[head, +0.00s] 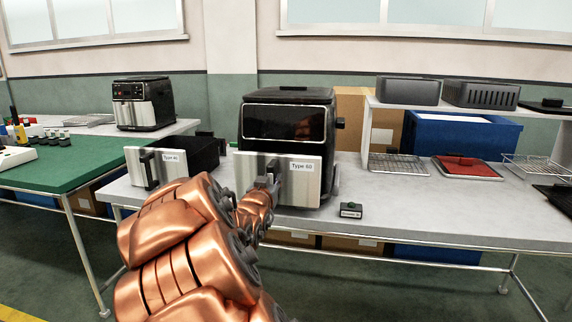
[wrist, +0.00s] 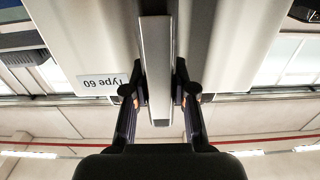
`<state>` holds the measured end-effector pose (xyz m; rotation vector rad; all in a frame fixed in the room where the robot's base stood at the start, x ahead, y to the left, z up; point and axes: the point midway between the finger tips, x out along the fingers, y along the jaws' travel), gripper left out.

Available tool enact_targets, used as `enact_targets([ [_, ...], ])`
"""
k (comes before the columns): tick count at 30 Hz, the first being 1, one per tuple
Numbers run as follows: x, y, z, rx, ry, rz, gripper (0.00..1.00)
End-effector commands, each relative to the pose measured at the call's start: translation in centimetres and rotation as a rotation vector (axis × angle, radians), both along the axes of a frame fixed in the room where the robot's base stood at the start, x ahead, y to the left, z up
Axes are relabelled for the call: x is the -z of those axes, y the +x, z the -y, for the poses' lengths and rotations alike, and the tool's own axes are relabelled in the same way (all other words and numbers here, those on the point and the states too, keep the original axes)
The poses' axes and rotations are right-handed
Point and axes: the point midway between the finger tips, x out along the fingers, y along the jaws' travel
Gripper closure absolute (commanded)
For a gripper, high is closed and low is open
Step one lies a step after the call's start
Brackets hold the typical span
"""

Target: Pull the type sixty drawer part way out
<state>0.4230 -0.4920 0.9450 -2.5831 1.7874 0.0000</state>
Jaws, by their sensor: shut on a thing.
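The Type 60 drawer (head: 305,185) is in the black fryer (head: 288,96) in the middle of the head view. Its front is a silver panel with a "Type 60" label, which shows upside down in the wrist view (wrist: 101,84). My gripper (head: 268,184) is at the drawer's upright handle. In the wrist view my gripper (wrist: 160,93) has one finger on each side of the handle bar (wrist: 156,60) and is shut on it. My copper arm hides the lower left part of the drawer front. How far the drawer stands out is hard to tell.
A separate drawer labelled Type 40 (head: 157,168) lies on the table to the left. A small dark block with a label (head: 350,210) sits right of the fryer. Wire racks (head: 398,163), a red tray (head: 468,166) and a shelf (head: 463,109) stand further right.

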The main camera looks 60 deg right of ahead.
Motion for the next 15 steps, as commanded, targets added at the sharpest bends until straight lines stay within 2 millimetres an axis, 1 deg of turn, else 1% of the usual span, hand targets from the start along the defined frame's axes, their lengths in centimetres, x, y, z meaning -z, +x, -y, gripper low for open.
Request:
enact_targets([
  [5,-0.05,-0.24,-0.49,0.000,-0.002,0.001,1.00],
  [12,-0.03,-0.27,-0.54,0.001,-0.001,0.000,1.00],
  [13,-0.03,-0.27,-0.54,0.001,-0.001,0.000,0.73],
  [15,-0.03,-0.27,-0.54,0.001,-0.001,0.000,0.66],
])
